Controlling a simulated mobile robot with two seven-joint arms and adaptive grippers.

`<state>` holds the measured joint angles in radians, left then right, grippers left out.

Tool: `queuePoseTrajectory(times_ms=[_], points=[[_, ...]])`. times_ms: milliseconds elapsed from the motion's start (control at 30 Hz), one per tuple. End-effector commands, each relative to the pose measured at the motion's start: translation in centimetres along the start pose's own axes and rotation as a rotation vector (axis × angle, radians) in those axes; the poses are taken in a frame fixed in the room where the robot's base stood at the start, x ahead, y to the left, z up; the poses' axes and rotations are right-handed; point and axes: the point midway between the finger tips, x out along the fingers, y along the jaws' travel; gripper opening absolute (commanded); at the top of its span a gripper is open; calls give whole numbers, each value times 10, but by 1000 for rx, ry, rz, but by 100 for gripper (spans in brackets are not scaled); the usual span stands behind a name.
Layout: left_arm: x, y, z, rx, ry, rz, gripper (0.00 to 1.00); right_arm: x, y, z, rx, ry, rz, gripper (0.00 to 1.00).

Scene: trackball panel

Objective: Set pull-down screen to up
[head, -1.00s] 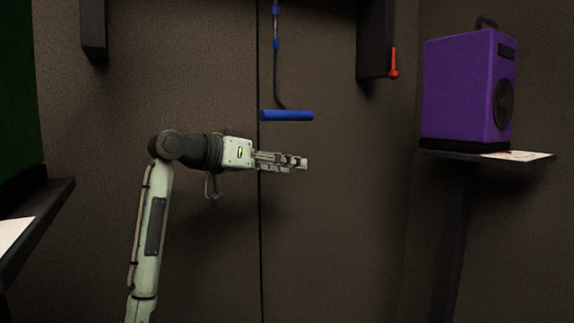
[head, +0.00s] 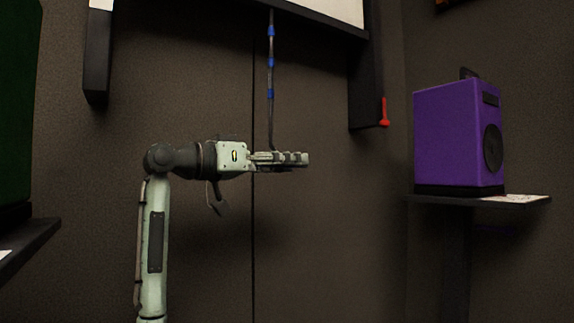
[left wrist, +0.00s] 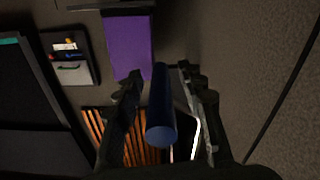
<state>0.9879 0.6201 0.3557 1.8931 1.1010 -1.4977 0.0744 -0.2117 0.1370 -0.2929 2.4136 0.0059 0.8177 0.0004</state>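The pull-down screen (head: 328,8) shows only its white lower edge and dark bottom bar at the top of the head view. A thin cord with blue bands (head: 270,75) hangs from it to my left gripper (head: 305,160). The blue handle is hidden behind the fingers in the head view. In the left wrist view the blue handle (left wrist: 162,105) lies lengthwise between the fingers of my left gripper (left wrist: 158,78). The fingers look spread around it, with narrow gaps at its sides. My right gripper is in neither view.
A purple speaker (head: 447,135) stands on a shelf (head: 535,201) at the right. A dark post with a red lever (head: 384,113) is right of the cord. A dark ledge (head: 28,248) juts in at the left. The wall around the gripper is clear.

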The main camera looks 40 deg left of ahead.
Motion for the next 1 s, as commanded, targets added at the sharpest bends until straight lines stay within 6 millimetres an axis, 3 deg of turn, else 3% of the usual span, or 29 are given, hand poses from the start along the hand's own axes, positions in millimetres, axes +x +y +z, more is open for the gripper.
queuePoseTrajectory(times_ms=[233, 533, 1000], points=[[1, 0, 0, 0, 0, 0, 37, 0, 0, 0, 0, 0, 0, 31], [0, 0, 0, 1, 0, 0, 0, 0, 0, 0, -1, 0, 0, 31], [0, 1, -3, 1, -1, 0, 0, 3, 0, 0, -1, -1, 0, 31]])
